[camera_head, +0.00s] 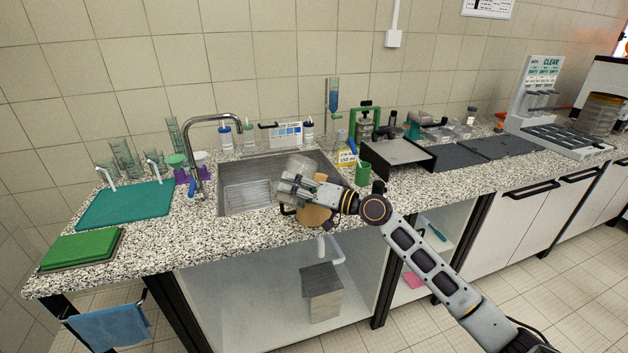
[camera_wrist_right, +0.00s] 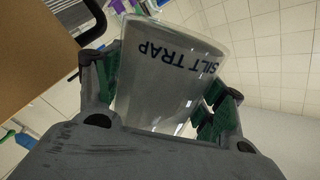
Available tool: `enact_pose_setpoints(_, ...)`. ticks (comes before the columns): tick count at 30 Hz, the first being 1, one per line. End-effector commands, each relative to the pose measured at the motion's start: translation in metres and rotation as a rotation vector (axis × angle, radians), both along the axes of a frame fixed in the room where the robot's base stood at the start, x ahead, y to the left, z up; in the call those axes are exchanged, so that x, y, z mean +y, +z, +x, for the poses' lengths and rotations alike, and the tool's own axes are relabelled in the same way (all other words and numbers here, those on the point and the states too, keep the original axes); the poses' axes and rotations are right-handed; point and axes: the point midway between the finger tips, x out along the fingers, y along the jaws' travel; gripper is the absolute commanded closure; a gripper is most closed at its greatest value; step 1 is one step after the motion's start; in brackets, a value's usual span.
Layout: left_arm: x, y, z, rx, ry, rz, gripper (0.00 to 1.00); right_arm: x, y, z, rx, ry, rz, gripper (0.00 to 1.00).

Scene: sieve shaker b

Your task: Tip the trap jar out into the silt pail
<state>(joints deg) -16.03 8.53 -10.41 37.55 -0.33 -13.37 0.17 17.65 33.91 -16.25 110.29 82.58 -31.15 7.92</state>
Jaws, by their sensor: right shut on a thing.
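My right gripper (camera_head: 292,190) is shut on a clear jar (camera_head: 300,166) above the front edge of the sink. The right wrist view shows the jar (camera_wrist_right: 170,85) between the two green-padded fingers (camera_wrist_right: 165,100), with "SILT TRAP" lettering upside down in that view. The jar looks clear, and I cannot make out anything inside it. Nothing in view is plainly marked as the silt pail. A tan rounded thing (camera_head: 314,216) shows just below the gripper, partly hidden by it. My left gripper is not in view.
The steel sink (camera_head: 232,182) with a curved tap (camera_head: 212,122) lies behind and left of the gripper. A green cup (camera_head: 362,174) stands close to the right. A grey box-shaped thing (camera_head: 322,293) stands below the counter. A teal mat (camera_head: 125,205) lies at left.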

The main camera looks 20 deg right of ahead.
Motion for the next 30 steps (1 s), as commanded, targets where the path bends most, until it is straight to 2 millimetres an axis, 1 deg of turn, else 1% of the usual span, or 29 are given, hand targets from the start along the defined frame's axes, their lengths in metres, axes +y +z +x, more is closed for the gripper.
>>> enact_pose_setpoints(1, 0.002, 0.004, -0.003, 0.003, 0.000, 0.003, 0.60, 0.000, 0.006, 0.000, 0.001, -0.001, 0.006, 0.68)
enact_pose_setpoints(2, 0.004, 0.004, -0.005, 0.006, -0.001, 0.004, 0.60, 0.000, 0.006, 0.000, 0.004, -0.001, 0.009, 0.68)
enact_pose_setpoints(16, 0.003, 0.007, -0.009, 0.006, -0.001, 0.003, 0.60, 0.001, -0.002, -0.001, 0.050, 0.000, 0.053, 0.68)
enact_pose_setpoints(30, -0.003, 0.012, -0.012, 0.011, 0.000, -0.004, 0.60, 0.001, -0.010, -0.001, 0.097, 0.000, 0.097, 0.68)
